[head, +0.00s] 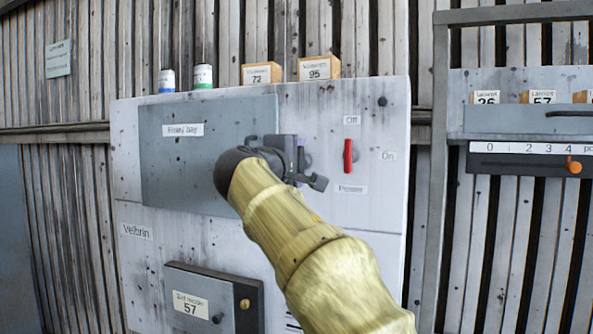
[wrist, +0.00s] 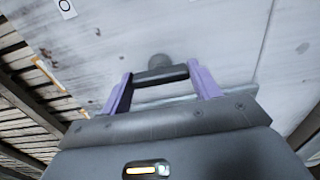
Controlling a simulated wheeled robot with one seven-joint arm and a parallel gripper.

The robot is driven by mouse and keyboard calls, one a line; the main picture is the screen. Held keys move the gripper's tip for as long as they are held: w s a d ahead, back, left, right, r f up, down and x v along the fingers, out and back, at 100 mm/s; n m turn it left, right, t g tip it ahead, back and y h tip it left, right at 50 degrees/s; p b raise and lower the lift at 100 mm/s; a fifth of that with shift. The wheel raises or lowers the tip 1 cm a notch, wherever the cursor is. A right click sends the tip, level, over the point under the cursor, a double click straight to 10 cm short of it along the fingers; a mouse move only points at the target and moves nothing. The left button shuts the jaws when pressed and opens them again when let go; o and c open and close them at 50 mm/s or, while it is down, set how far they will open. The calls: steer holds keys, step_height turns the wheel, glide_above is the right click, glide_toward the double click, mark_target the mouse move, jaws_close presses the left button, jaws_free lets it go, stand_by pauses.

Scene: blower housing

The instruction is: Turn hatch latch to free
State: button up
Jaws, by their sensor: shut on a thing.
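The hatch (head: 185,165) is a blue-grey panel at the left of the pale housing, with a label near its top left. My gripper (head: 299,166) is at its right edge and hides most of the latch in the head view. In the wrist view the two purple fingers of my gripper (wrist: 160,82) are shut on the hatch latch, a dark bar (wrist: 160,74) spanning between them. A round dark boss (wrist: 159,60) shows just behind the bar. The latch's angle against any mark cannot be told.
A red lever (head: 348,156) stands upright close to the right of my gripper, between Off and On labels. A lower box (head: 205,302) marked 57 juts out below. Bottles (head: 203,77) and numbered blocks (head: 319,68) stand on the housing top. A shelf frame (head: 437,180) stands at right.

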stand_by(0.4)
steer(key=o, duration=1)
steer(key=b+v, duration=0.4)
steer(key=v, duration=1.3)
steer(key=shift+s+a, duration=0.1)
steer(key=shift+s, duration=0.05)
